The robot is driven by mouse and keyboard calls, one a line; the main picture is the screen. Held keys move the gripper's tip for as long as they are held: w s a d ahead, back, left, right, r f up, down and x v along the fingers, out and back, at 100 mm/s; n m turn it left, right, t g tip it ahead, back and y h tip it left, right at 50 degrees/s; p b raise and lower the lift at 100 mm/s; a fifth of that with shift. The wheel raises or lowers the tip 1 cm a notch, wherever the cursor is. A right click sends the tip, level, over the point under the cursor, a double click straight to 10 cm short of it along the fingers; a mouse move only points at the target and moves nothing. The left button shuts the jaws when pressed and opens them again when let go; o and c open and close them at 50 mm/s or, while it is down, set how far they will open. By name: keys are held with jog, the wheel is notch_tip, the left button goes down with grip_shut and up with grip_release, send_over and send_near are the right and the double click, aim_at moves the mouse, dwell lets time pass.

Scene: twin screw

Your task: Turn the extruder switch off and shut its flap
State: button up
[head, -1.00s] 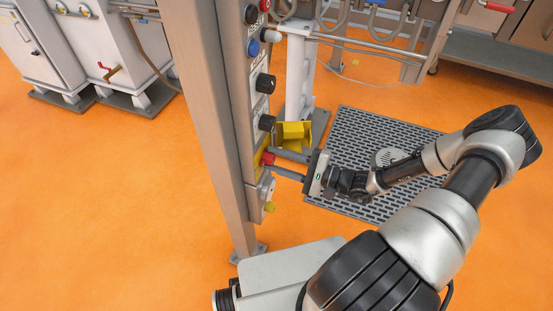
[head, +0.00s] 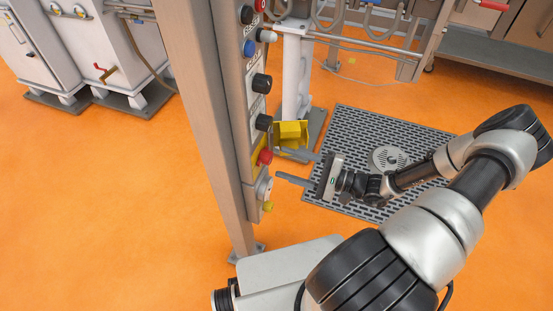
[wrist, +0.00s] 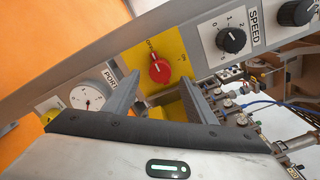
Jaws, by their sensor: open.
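The red switch knob (head: 265,157) sits on a yellow plate on the upright control panel. In the wrist view the red knob (wrist: 159,70) shows between the finger ends, with a label at its upper left and another at its right. Its narrow end seems to point to the upper-left label, but this is small. The yellow flap (head: 292,134) stands open, swung out from the panel above and right of the knob. My gripper (head: 286,165) is open and empty, in front of the knob and apart from it, just below the flap.
Black dials (head: 262,83) and a blue button (head: 249,47) line the panel above the switch. A white round dial (wrist: 87,96) is beside the yellow plate. A steel post (head: 205,120) carries the panel. A floor grate (head: 355,135) lies behind my gripper.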

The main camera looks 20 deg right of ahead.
jog(key=v, duration=1.2)
jog(key=shift+s+d, duration=0.25)
jog(key=shift+d, duration=0.05)
